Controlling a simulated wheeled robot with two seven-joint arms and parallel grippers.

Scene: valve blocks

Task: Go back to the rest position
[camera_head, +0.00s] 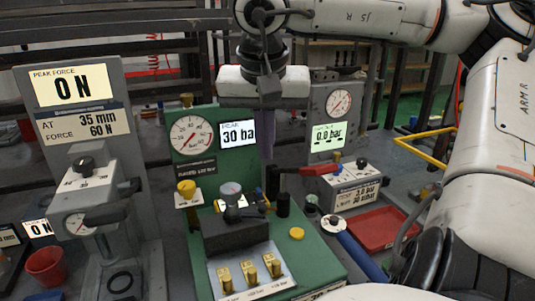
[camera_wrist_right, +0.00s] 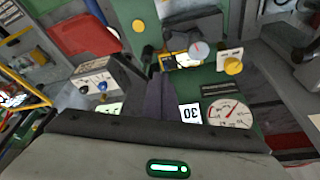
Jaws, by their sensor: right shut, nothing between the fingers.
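My right arm (camera_head: 500,110) reaches in from the upper right. My right gripper (camera_head: 267,150) hangs fingers-down in front of the green test station (camera_head: 200,130), beside its lit "30 ba" display (camera_head: 238,133). In the right wrist view the dark fingers of the right gripper (camera_wrist_right: 157,92) are together with nothing between them. The fingertips are partly hard to make out in the head view. My left gripper is not in view.
A dark block (camera_head: 235,235) and brass fittings (camera_head: 250,273) sit on the green station. A grey force station (camera_head: 85,150) stands left. A red-handled lever (camera_head: 300,171), grey pressure station (camera_head: 335,105) and red tray (camera_head: 378,228) are right. A red cup (camera_head: 45,266) stands lower left.

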